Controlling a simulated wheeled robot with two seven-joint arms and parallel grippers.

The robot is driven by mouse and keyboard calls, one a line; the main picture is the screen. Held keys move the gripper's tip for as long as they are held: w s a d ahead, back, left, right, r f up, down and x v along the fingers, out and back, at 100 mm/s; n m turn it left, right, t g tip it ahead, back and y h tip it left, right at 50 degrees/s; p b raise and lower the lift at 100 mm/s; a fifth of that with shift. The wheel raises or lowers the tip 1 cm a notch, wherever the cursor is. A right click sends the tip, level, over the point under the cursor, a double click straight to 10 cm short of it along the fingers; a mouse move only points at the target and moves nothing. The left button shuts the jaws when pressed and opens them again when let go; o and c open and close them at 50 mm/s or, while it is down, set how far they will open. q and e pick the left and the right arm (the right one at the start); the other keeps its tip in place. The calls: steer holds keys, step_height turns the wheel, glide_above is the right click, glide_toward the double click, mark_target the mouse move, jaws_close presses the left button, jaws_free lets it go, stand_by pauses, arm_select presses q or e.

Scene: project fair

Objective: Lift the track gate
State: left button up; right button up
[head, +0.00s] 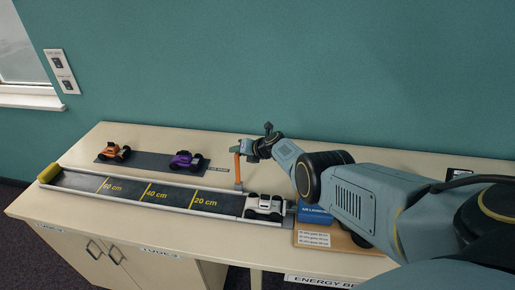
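The track gate (238,168) is a slim orange upright piece at the far edge of the track (172,205), near its right end. A small green part shows at its top. A white toy car (264,206) sits on the track just right of the gate's foot. My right gripper (247,148) is at the top of the gate, at its right side. It is small in the picture, and I cannot tell whether its fingers are closed on the gate. My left gripper is not in view.
A dark strip (140,163) behind the track holds an orange car (114,152) and a purple car (186,160). A blue launcher block (313,213) and a printed card (313,239) lie at the track's right end, under my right arm. A yellow roll (48,173) closes the left end.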

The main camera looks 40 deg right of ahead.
steer(key=p+v, duration=0.1)
steer(key=v, duration=1.1)
steer(key=shift+s+r+p, duration=0.2)
steer(key=shift+s+p, duration=0.15)
steer(key=shift+s, duration=0.05)
steer(key=shift+c, duration=0.4)
